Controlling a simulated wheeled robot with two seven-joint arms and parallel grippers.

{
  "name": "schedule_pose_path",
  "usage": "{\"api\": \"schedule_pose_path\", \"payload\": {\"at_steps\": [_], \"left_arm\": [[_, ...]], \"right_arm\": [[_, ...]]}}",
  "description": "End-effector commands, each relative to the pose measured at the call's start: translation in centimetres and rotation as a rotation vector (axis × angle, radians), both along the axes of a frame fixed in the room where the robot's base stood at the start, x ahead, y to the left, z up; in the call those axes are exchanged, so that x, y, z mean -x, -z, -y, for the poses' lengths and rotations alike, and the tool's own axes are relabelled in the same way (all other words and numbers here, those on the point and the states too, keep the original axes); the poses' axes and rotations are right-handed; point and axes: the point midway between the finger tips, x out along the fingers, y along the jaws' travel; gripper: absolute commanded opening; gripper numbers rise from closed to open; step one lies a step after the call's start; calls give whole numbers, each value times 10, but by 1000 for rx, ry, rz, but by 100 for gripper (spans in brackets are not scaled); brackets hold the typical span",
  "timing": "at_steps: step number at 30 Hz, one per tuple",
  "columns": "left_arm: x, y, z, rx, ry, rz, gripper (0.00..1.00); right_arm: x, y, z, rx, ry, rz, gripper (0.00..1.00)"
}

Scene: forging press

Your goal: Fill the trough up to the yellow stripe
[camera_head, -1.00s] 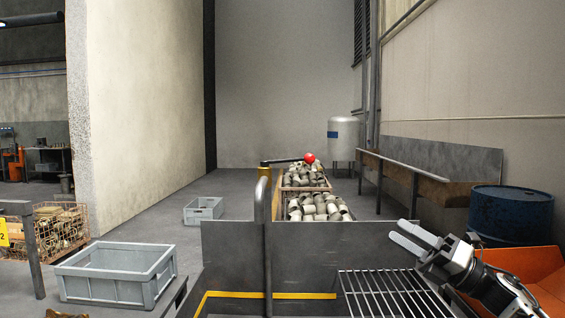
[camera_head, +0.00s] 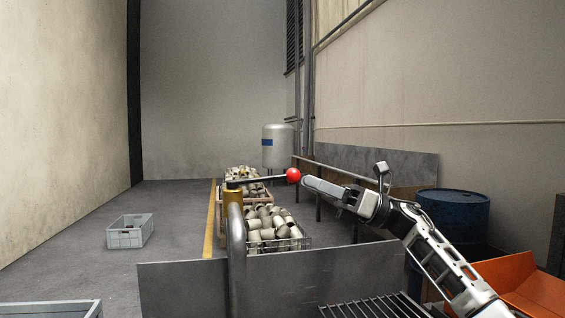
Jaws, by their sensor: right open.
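A grey metal panel of the trough (camera_head: 185,290) stands at the bottom centre; its inside and yellow stripe do not show now. A lever (camera_head: 262,180) with a red ball knob (camera_head: 293,175) reaches right from a brass-coloured post (camera_head: 233,195). My right gripper (camera_head: 338,181) is open and empty, its fingers pointing left with a tip close to the red knob; I cannot tell whether they touch. My left gripper is not in view.
An orange chute (camera_head: 525,285) and a blue drum (camera_head: 453,215) stand at right. A grey crate (camera_head: 130,231) sits on open floor at left; another crate's edge (camera_head: 55,309) shows at lower left.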

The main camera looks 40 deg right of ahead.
Motion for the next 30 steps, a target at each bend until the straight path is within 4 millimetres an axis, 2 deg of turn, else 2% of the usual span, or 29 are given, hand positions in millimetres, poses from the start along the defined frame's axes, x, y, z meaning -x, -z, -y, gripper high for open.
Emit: {"api": "schedule_pose_path", "payload": {"at_steps": [1, 9, 15, 23, 28, 30], "left_arm": [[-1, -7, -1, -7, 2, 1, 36], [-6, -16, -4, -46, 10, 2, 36], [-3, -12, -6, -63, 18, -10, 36], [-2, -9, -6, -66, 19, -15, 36], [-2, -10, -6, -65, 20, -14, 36], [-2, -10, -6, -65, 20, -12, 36]], "right_arm": [[-7, -11, -8, 0, -3, 4, 48], [-37, -25, -37, -3, -1, 2, 48], [-45, -26, -45, -2, 0, 1, 48], [-45, -25, -46, -1, 0, 0, 48], [-45, -26, -46, -1, 0, 0, 3], [-45, -26, -46, -1, 0, 0, 0]]}}
